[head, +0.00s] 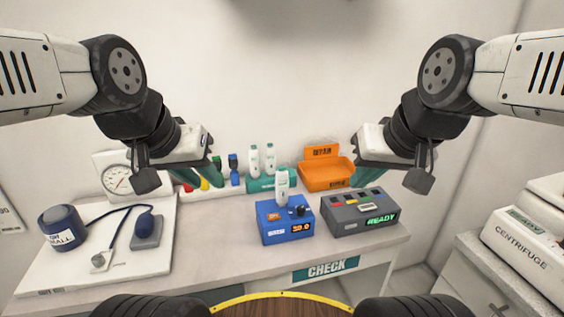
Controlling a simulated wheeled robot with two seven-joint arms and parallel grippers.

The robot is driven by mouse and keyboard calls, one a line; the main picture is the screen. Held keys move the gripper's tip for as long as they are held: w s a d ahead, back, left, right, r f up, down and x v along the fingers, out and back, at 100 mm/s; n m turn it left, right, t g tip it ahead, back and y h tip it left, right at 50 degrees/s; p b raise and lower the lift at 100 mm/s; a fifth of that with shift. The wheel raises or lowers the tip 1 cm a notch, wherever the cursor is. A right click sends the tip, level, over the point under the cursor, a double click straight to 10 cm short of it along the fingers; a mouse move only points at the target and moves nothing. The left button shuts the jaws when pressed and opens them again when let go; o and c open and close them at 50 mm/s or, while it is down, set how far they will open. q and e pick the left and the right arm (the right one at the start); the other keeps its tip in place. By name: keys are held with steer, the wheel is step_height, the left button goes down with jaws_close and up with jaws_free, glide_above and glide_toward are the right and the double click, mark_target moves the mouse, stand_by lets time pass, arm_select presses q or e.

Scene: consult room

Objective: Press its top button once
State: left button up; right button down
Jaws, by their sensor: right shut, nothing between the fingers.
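A blue device (286,222) stands at the middle of the desk, with an orange-lit number display on its front and a small dark knob or button on top. A white bottle with a green cap (282,187) stands at its back edge; I cannot tell whether it is on the device or behind it. A dark grey device (360,212) to the right has a green READY display and small coloured parts on top. My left gripper (214,181) hangs above the desk, left of the blue device; its jaw opening is unclear. My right gripper (356,181) is shut and empty, above and behind the grey device.
An orange bin (326,174) stands behind the devices. White bottles (262,160) stand at the back. At left, a white board (130,262) carries a gauge and a dark blue cuff (62,228). A centrifuge (526,247) is at far right. The desk's front strip is clear.

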arm_select(q)
jaws_close()
stand_by(1.4)
